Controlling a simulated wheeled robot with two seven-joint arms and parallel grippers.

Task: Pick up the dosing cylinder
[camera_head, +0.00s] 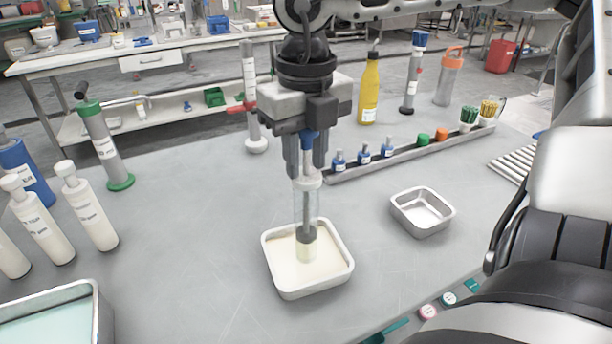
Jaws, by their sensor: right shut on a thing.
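My right gripper (306,152) points straight down and is shut on the blue top of the dosing cylinder (307,208). The cylinder is a clear upright tube with a white collar, a grey rod and a dark plunger, with pale yellow below the plunger. Its lower end is over or in a square metal tray (346,270) of cream-coloured contents. I cannot tell whether it touches the bottom. My left gripper is not in view.
White bottles (88,207) and a green-based cylinder (108,150) stand left. A teal-filled tray (100,318) is at front left. A small empty metal tray (422,211) lies right. A rack (400,155) and a yellow bottle (369,90) stand behind.

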